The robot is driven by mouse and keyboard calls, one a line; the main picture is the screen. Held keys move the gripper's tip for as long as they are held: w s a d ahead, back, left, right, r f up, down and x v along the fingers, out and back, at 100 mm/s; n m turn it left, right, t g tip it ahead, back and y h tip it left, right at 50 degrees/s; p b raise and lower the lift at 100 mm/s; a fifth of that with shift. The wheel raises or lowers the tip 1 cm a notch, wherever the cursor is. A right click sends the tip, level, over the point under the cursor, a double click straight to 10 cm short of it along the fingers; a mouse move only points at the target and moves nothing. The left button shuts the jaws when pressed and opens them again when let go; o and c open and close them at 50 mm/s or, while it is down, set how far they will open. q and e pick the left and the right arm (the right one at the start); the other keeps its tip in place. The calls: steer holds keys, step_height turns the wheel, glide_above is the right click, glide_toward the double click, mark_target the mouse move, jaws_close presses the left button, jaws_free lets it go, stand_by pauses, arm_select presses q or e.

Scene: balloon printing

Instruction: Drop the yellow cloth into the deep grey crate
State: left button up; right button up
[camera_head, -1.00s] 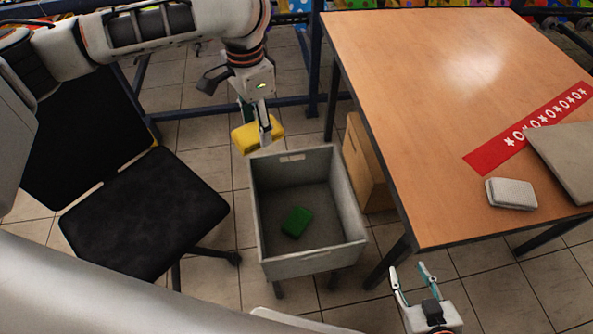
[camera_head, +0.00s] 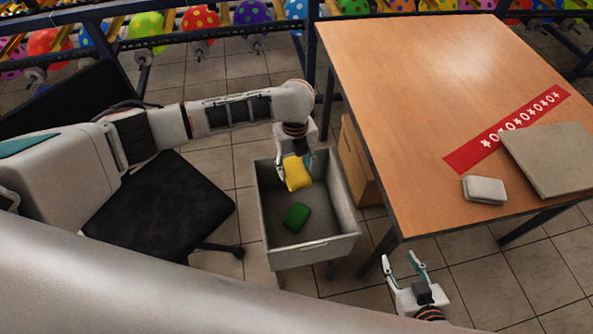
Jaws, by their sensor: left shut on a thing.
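The yellow cloth (camera_head: 297,174) is a folded, block-like piece held by my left gripper (camera_head: 304,162), which is shut on it. Both are over the back part of the deep grey crate (camera_head: 311,251), which stands on the floor left of the table. How high the cloth is above the crate's floor is hard to tell. A green cloth (camera_head: 296,216) lies inside the crate on its bottom. My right gripper (camera_head: 399,262) is open and empty, low at the table's front-left corner.
The wooden table (camera_head: 400,100) carries a red printed strip (camera_head: 508,130), a grey flat panel (camera_head: 552,158) and a white block (camera_head: 484,189). A cardboard box (camera_head: 358,165) stands between crate and table. A black chair (camera_head: 160,210) is left of the crate.

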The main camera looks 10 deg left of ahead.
arm_select(q)
steer(key=shift+s+d+f+m, duration=0.35)
steer(key=shift+s+f+m, duration=0.15)
steer(key=shift+f+m, duration=0.4)
steer(key=shift+s+f+m, duration=0.15)
steer(key=shift+f+m, duration=0.1)
steer(key=shift+m, duration=0.15)
step_height(320, 180, down, 6)
steer(key=b, duration=0.5)
steer(key=shift+r+b, duration=0.15)
steer(key=shift+b, duration=0.15)
steer(key=o, duration=1.1)
steer(key=shift+c, duration=0.2)
step_height(320, 180, up, 12)
glide_above(297, 173)
arm_select(e)
steer(key=f, duration=0.5)
steer(key=shift+s+d+f, duration=0.15)
steer(key=shift+s+f, duration=0.15)
steer(key=shift+f, duration=0.05)
